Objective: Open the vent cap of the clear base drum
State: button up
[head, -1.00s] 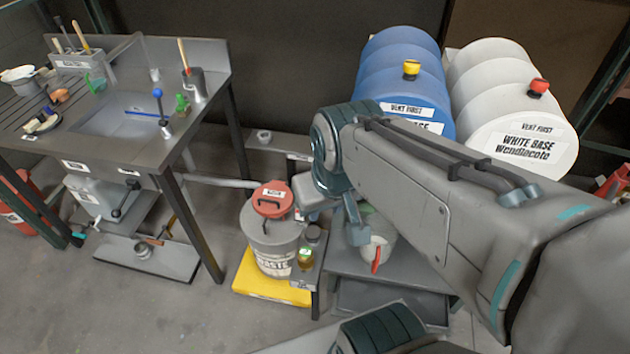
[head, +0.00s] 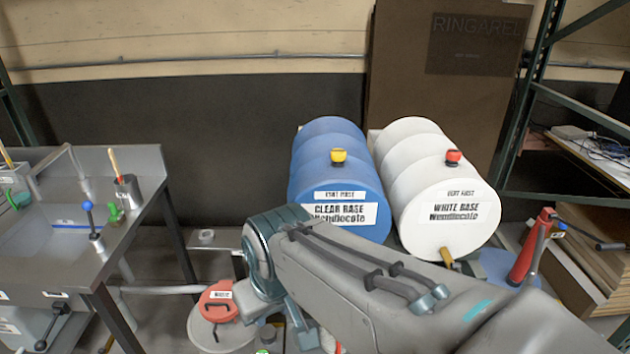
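The clear base drum (head: 307,170) is blue and lies on its side in the middle of the head view. Its label reads "CLEAR BASE", with a "VENT FIRST" strip above. Its yellow vent cap (head: 338,156) sits on a dark fitting on the drum's upper side near the front; whether it is loose cannot be told. My arm reaches in from the lower right, in front of and below the drum, and hides the drum's lower front. My gripper's fingers are not clearly visible, so their state does not show.
A white base drum (head: 422,160) with a red cap (head: 453,157) lies to the right. A sink bench (head: 135,190) stands left, and a waste bin with a red lid (head: 217,300) sits below. A red tool (head: 530,247) and a green shelf frame (head: 570,95) are at the right.

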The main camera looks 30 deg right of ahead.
aim_at(337, 156)
jog(key=z, duration=2.05)
jog(key=k, duration=0.65)
jog(key=u, duration=0.45)
jog(key=i, duration=1)
